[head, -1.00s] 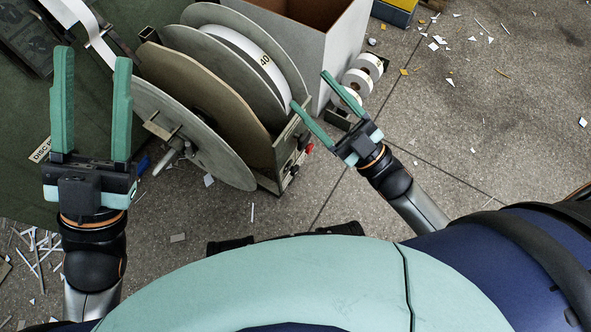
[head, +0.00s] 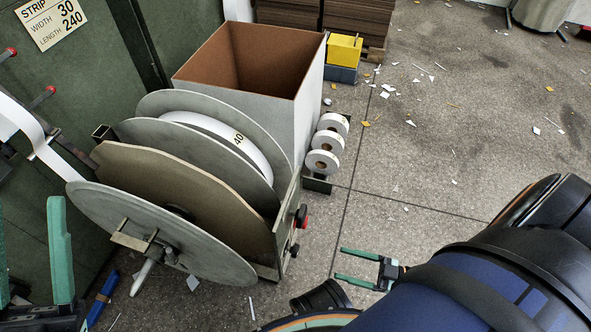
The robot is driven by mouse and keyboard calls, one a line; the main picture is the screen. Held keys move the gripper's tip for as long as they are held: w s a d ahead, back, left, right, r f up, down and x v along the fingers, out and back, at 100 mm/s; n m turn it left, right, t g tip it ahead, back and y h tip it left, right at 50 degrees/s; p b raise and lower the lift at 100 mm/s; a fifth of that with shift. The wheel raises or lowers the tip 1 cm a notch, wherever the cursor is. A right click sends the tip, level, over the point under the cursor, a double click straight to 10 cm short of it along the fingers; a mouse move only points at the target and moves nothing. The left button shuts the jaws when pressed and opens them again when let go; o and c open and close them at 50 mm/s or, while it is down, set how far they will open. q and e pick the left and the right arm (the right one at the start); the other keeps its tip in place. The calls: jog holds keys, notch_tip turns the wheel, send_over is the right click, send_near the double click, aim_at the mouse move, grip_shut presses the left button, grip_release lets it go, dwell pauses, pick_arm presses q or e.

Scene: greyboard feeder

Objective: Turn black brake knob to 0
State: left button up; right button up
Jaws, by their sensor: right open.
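A small black knob (head: 294,250) sits low on the right side plate of the reel feeder (head: 287,226). A red knob (head: 304,217) with a dark base is just above it. The knobs are seen almost edge-on, so no scale or pointer can be read. My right gripper (head: 339,264) is open and empty, to the right of the black knob and apart from it, with its fingers pointing left. My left gripper (head: 28,225) is at the lower left edge, partly cut off, with its fingers apart and nothing seen between them.
Large grey discs with a white strip reel (head: 240,140) fill the feeder. Behind stands an open grey box (head: 311,98). Small white rolls (head: 323,162) stand beside it. A green cabinet (head: 90,60) is at the left. The floor right of the feeder is mostly clear, with scraps.

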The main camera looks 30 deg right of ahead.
aim_at(298, 252)
jog(key=x, duration=1.2)
jog(key=shift+f, duration=0.35)
jog(key=shift+s, duration=0.1)
grip_shut()
